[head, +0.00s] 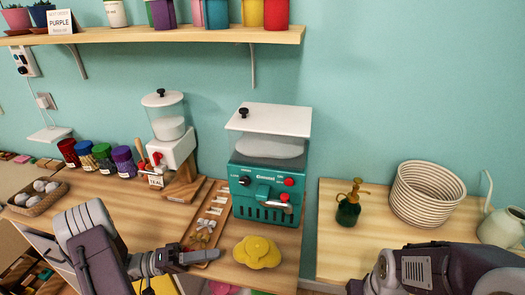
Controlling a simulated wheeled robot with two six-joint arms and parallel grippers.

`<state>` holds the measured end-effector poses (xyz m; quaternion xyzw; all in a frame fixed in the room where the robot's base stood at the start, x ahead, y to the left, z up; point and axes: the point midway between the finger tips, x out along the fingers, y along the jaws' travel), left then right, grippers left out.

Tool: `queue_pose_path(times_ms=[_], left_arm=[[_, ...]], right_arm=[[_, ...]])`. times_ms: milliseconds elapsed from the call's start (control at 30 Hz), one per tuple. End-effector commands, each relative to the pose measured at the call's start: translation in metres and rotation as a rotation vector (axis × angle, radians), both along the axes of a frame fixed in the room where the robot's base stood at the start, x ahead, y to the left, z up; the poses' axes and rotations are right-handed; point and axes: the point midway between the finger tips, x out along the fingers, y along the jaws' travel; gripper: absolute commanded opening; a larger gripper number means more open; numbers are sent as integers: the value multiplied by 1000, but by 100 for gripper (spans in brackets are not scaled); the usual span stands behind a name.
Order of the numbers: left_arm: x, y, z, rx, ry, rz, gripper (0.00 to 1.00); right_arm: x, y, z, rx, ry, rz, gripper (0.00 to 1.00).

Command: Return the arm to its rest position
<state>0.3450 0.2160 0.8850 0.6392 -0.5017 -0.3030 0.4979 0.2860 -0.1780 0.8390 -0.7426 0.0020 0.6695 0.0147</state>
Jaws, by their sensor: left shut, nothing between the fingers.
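My left arm comes in at the lower left, bent, and its gripper (202,257) points right above the wooden counter. Its fingers are together with nothing between them. The fingertips are just left of a yellow flower-shaped piece (257,252) and in front of a wooden tray (216,192) with small items; I cannot tell the height gap. Part of my right arm shows at the lower right, in front of the second wooden table (335,240). Its gripper is not visible.
A teal machine (268,185) with a white lid and a white dispenser (170,135) stand at the back. Several coloured jars (103,158) and a basket (38,192) are at left. A green spray bottle (348,208), woven basket (427,192) and watering can (502,226) stand at right.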

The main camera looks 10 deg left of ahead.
Motion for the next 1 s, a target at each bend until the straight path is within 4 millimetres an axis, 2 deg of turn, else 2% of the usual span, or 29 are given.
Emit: queue_pose_path(times_ms=[67,100,167,200,267,300,367,400,467,500,533,600,667,700,800,900,1000], left_arm=[[1,-10,9,6,-5,-37,0],[4,-20,20,27,-24,-78,0],[8,-42,50,78,-76,-169,0],[5,-63,73,111,-114,-247,0],[-15,-99,105,183,-167,-409,0],[-36,-120,116,262,-178,-528,0],[-70,-142,121,423,-140,-696,0],[-94,-147,119,561,-94,-789,0],[-122,-142,108,812,-13,-874,0],[-134,-130,98,1003,42,-878,0],[-137,-119,90,1137,79,-847,0],[-130,-91,72,1384,155,-696,0],[-116,-69,59,1518,221,-518,0],[-106,-57,52,1572,265,-397,0],[-82,-41,42,1618,355,-146,0],[-62,-37,43,1590,414,33,0],[-59,-37,44,1566,464,97,0]], right_arm=[[0,0,7,0,0,0,0],[0,0,13,0,0,0,0],[0,0,25,0,0,0,0],[0,0,34,0,0,0,0],[0,0,47,0,0,0,0],[0,0,55,0,0,0,0],[0,0,67,0,0,0,0],[0,0,74,0,0,0,0],[0,0,84,0,0,0,0],[0,0,90,0,0,0,0],[0,0,93,0,0,0,0],[0,0,94,0,0,0,0],[0,0,92,0,0,0,0],[0,0,90,0,0,0,0],[0,0,90,0,0,0,0],[0,0,90,0,0,0,0],[0,0,90,0,0,0,0]])
